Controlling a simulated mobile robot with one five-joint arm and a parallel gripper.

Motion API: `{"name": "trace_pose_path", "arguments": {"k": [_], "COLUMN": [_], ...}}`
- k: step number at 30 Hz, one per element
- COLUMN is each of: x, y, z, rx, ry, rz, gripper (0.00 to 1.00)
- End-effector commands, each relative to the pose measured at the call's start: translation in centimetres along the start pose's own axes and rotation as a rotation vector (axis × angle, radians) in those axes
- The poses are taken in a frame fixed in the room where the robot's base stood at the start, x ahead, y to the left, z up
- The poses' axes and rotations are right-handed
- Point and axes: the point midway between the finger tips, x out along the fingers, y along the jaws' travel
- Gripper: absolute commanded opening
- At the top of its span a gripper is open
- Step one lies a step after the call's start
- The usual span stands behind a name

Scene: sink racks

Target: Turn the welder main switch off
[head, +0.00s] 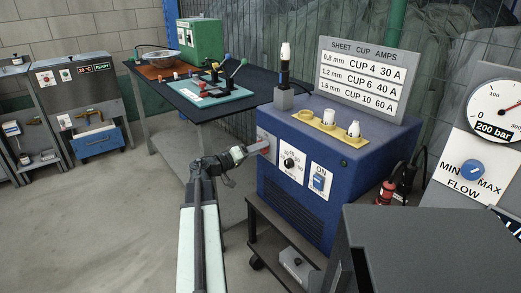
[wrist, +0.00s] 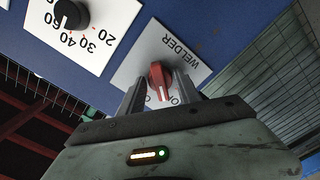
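The welder is a blue box (head: 320,217) on a cart. Its main switch is a red knob (wrist: 160,80) on a white plate marked WELDER (wrist: 182,55); the wrist view shows this plate tilted and upside down. My gripper (wrist: 159,90) is open, with one finger on each side of the red knob and small gaps visible between. In the head view my gripper (head: 253,148) reaches the left end of the welder front, by the switch plate (head: 266,138). The lower lettering on the plate is partly hidden by the knob and fingers.
A black dial (head: 289,162) and a blue ON switch (head: 319,182) sit right of the main switch. A yellow cup holder (head: 318,126) and a torch (head: 284,75) stand on the welder. A workbench (head: 185,103) is behind left; open floor lies left.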

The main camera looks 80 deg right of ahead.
Motion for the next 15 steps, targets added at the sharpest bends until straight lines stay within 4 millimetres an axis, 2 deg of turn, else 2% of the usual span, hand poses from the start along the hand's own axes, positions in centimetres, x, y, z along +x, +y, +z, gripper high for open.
{"name": "trace_pose_path", "arguments": {"k": [5,8,9,10,13,15], "x": [-0.01,-0.02,-0.03,-0.03,-0.04,-0.04], "y": [0.00,0.00,0.00,0.00,0.00,0.00], "z": [0.00,0.00,-0.01,-0.01,-0.01,-0.01], "rx": [0.000,0.000,0.000,0.000,-0.009,-0.075], "ry": [0.000,0.000,0.000,0.000,0.000,0.000], "rz": [0.000,0.000,0.000,0.000,0.000,0.000], "gripper": [0.40,0.15,0.04,0.00,0.00,0.00]}}
